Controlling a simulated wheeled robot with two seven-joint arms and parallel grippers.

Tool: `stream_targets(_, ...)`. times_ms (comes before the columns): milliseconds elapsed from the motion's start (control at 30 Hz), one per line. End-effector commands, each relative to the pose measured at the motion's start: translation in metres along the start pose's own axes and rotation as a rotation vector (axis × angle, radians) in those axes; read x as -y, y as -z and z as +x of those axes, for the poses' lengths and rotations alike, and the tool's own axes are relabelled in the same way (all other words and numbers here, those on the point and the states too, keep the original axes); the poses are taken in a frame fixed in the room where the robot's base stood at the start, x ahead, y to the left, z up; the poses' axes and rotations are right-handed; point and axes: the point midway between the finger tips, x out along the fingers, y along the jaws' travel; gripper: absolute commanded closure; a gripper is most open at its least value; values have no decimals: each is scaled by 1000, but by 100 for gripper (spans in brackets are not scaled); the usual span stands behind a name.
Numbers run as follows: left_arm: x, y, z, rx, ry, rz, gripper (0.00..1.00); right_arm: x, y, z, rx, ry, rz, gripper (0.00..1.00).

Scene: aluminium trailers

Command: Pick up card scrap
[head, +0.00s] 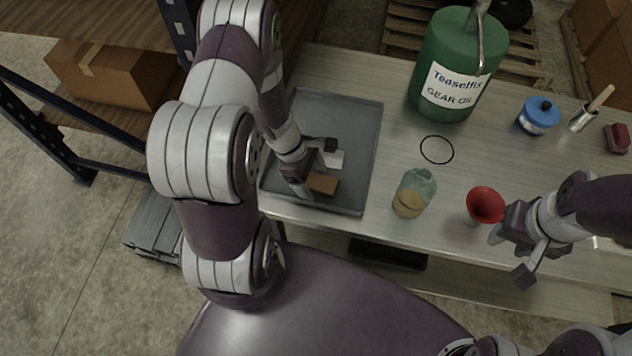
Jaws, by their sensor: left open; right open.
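A small brown flat piece (322,183), which looks like the card scrap, lies in a grey tray (370,150) on the bench. A small whitish piece (334,159) lies just behind it in the tray. My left gripper (317,168) is open over the tray, its fingers close around the two pieces; I cannot tell whether it touches either. My arm hides part of the tray's left side. My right gripper (509,256) is open and empty at the bench's front edge, beside a red funnel (485,204).
A green gear oil can (448,95) stands at the back. A jar with tan contents (410,205) and a black ring (437,149) are right of the tray. A blue tin (538,118), a brush pot (582,120) and a red block (617,138) sit further right.

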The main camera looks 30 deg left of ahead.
Motion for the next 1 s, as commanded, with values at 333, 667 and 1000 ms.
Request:
stream_targets(333,1,0,1,1,2,0,69,0,0,0,0,0,0,57)
stream_targets(667,0,0,0,0,1,1,76,0,0,0,0,0,0,57)
stream_targets(1000,3,-18,-39,0,-1,2,76,0,0,1,-1,0,0,57)
